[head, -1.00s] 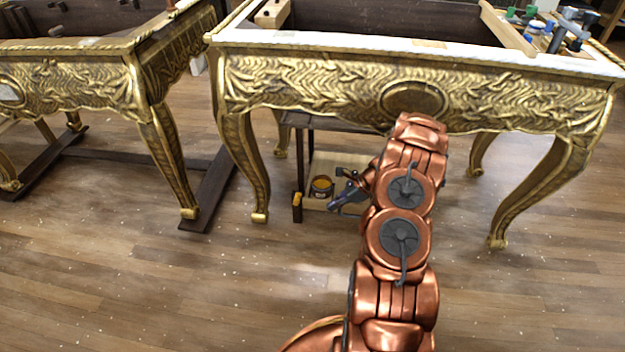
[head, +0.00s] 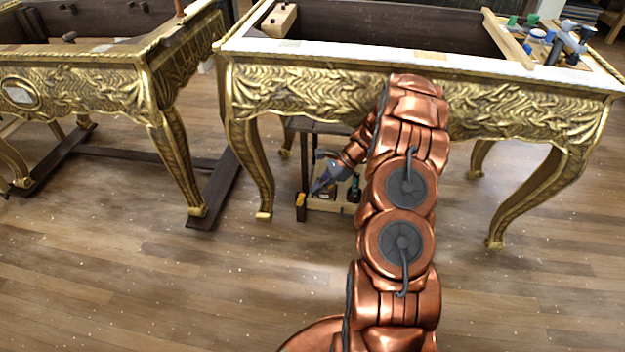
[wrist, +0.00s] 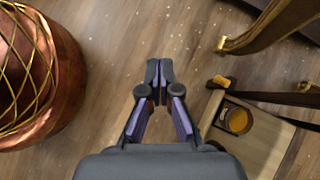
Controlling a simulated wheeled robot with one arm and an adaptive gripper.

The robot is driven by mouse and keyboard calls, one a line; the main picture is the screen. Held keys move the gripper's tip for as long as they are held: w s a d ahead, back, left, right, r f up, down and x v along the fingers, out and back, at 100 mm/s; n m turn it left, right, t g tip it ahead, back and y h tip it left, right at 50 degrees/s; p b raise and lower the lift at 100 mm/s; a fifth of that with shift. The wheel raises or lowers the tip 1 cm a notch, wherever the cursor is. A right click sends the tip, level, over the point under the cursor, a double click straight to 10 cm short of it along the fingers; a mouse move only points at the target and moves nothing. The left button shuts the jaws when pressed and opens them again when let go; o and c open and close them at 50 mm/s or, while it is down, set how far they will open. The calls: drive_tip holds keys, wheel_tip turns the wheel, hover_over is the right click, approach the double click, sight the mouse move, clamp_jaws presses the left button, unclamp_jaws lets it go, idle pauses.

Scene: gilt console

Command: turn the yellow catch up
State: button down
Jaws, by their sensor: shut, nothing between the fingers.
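The yellow catch (head: 300,199) is a small piece on the front of a dark upright at the left edge of the low cabinet under the gilt console. It also shows in the wrist view (wrist: 221,82), right of my fingertips. My gripper (head: 317,187) is just right of and slightly above the catch in the head view. In the wrist view my gripper (wrist: 159,71) has its fingertips together and empty, with a gap between them and the catch. I cannot tell the catch's exact angle.
The gilt console (head: 320,88) stands over the cabinet, its front left leg (head: 251,165) close left of the catch. A jar with orange contents (wrist: 238,120) is on the cabinet's wooden shelf (wrist: 262,142). A dark bottle (head: 355,189) stands inside. Open floor lies in front.

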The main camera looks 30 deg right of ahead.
drive_tip(key=shift+n, duration=0.6)
drive_tip(key=shift+s+a+r+p, duration=0.15)
drive_tip(key=shift+a+r, duration=0.2)
drive_tip(key=shift+r, duration=0.3)
drive_tip(key=shift+a+r+p, duration=0.2)
drive_tip(key=shift+a+r, duration=0.2)
drive_tip(key=shift+r, duration=0.25)
drive_tip(key=shift+s+a+r+p, duration=0.15)
drive_tip(key=shift+a+r, duration=0.2)
drive_tip(key=shift+r, duration=0.3)
drive_tip(key=shift+w, duration=0.1)
